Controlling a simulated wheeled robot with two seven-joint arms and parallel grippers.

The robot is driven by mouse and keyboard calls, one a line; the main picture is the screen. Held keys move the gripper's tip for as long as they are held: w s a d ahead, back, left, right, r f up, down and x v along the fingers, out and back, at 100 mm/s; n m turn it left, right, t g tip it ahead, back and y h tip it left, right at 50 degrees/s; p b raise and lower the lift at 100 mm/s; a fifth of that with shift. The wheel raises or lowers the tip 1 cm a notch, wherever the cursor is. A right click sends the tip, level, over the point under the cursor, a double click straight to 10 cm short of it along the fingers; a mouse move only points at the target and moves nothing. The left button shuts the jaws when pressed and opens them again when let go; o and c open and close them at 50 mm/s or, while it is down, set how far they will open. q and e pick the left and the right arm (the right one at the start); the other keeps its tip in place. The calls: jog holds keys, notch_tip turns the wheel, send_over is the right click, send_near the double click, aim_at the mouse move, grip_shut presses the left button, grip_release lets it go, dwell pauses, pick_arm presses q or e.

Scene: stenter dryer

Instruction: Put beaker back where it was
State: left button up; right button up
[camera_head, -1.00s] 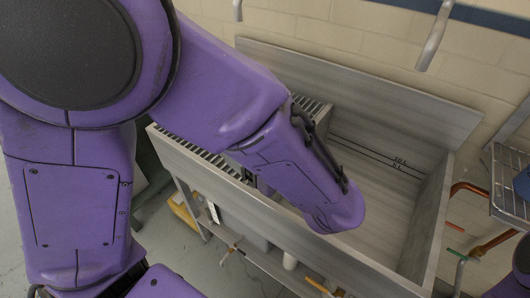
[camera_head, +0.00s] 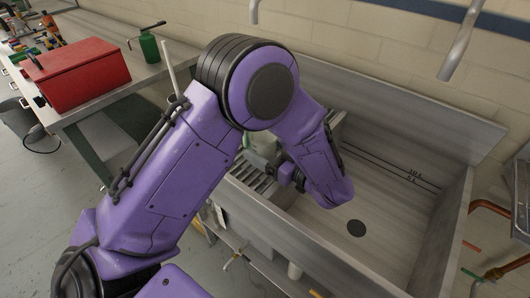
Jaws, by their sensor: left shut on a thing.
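My left arm, purple, comes in from the lower left and bends over the metal sink (camera_head: 400,205). My left gripper (camera_head: 277,168) is small and partly hidden by my own arm links. It is shut on what looks like the beaker (camera_head: 263,146), a pale, greenish see-through vessel. The beaker is at the slatted drain rack (camera_head: 252,178) on the sink's left side and looks roughly upright. I cannot tell whether its base touches the slats. My right gripper is not in view.
A red toolbox (camera_head: 77,72) and a green bottle (camera_head: 150,47) stand on the bench at left. Copper pipes (camera_head: 495,210) are at right.

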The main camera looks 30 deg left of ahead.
pick_arm(q)
notch_tip(320, 180, down, 2)
jog(key=shift+w, duration=0.15)
jog(key=shift+f, duration=0.15)
jog(key=o, duration=1.2)
